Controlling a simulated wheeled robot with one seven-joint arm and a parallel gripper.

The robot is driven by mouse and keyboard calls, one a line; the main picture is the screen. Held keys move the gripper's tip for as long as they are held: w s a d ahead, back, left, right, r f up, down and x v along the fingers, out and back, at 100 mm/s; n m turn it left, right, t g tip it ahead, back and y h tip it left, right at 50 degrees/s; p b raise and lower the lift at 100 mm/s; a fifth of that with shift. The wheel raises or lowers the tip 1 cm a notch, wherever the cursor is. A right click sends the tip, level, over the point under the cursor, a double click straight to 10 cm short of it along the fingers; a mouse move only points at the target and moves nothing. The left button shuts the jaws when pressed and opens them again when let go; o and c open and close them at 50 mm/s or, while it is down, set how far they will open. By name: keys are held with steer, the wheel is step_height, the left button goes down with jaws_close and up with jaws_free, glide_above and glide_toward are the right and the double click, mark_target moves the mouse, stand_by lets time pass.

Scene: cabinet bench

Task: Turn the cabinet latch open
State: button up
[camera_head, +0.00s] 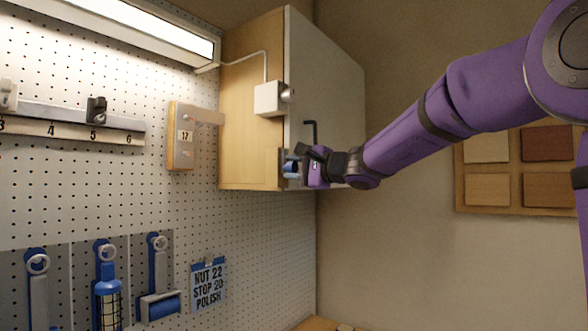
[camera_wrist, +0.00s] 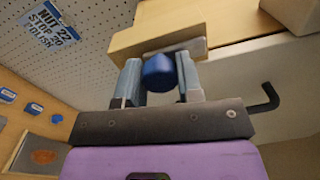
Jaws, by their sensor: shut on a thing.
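The cabinet (camera_head: 252,150) is a light wood box with a pale grey door (camera_head: 325,85), mounted high on the pegboard wall. The latch is a blue knob (camera_wrist: 158,72) at the cabinet's lower front edge. In the head view the blue latch (camera_head: 290,168) is partly covered by my gripper (camera_head: 297,168). In the wrist view my gripper (camera_wrist: 158,84) has one finger on each side of the blue knob, shut on it. The door looks closed against the cabinet. A black bent handle (camera_head: 311,130) is on the door above my gripper.
A white box (camera_head: 269,98) with a cable is fixed on the cabinet's edge. A lamp (camera_head: 130,25) hangs at upper left. Pegboard tools, including a blue lantern (camera_head: 107,295), hang at lower left. A wood sample board (camera_head: 470,205) is on the right wall.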

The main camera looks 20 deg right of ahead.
steer(key=o, duration=0.9)
steer(key=v, duration=1.1)
steer(key=shift+f, duration=0.1)
steer(key=shift+a, duration=0.15)
